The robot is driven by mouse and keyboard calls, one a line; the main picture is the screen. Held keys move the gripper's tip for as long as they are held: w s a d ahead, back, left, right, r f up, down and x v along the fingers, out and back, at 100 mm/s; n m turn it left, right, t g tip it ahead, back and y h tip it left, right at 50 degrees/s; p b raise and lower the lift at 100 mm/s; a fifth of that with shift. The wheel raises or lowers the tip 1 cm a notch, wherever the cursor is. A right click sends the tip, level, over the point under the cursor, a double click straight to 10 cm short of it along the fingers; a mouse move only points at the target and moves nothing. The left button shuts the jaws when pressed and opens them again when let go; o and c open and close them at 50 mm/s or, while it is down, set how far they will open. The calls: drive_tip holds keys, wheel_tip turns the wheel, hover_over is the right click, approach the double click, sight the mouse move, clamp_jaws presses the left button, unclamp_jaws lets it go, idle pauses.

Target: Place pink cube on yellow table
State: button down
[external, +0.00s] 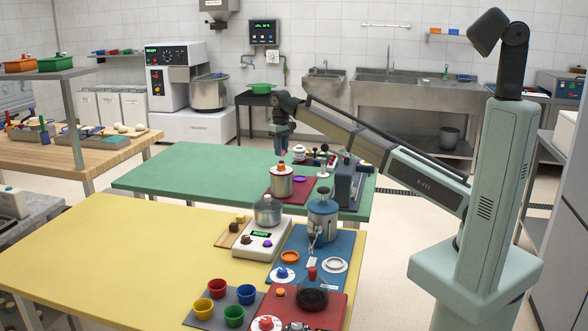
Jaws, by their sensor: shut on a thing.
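The yellow table (100,250) fills the lower left of the external view, and its left and middle parts are bare. My gripper (283,150) points down over the green table (175,170), behind the yellow one, above and near a metal pot with an orange knob (282,181). It is shut on a small pink thing (283,153), which looks like the pink cube. The cube is mostly hidden by the fingers and small in this view. It appears to be held in the air.
The yellow table's right side is crowded: a scale (254,244) with a pot, a blue mat (330,242) with a grey canister (322,219), a red mat (327,312), and a dark tray (205,315) with coloured cups. A wooden board (229,237) lies beside the scale.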

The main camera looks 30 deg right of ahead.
drive_tip(key=s+a+f+n, duration=0.1)
drive_tip(key=s+a, duration=0.4)
drive_tip(key=a, duration=0.4)
drive_tip(key=s+a+f+n, duration=0.1)
drive_tip(key=s+a, duration=0.4)
drive_tip(key=a, duration=0.4)
drive_tip(key=n, duration=0.4)
approach(225, 297)
drive_tip(key=s+a+r, duration=0.1)
drive_tip(key=s+r, duration=0.2)
drive_tip(key=s, duration=0.1)
drive_tip(key=shift+s+a+f, duration=0.1)
drive_tip(key=shift+a+f, duration=0.05)
drive_tip(key=shift+f, duration=4.45)
drive_tip(key=shift+f, duration=0.1)
drive_tip(key=c, duration=0.9)
unclamp_jaws()
drive_tip(key=shift+o, duration=0.2)
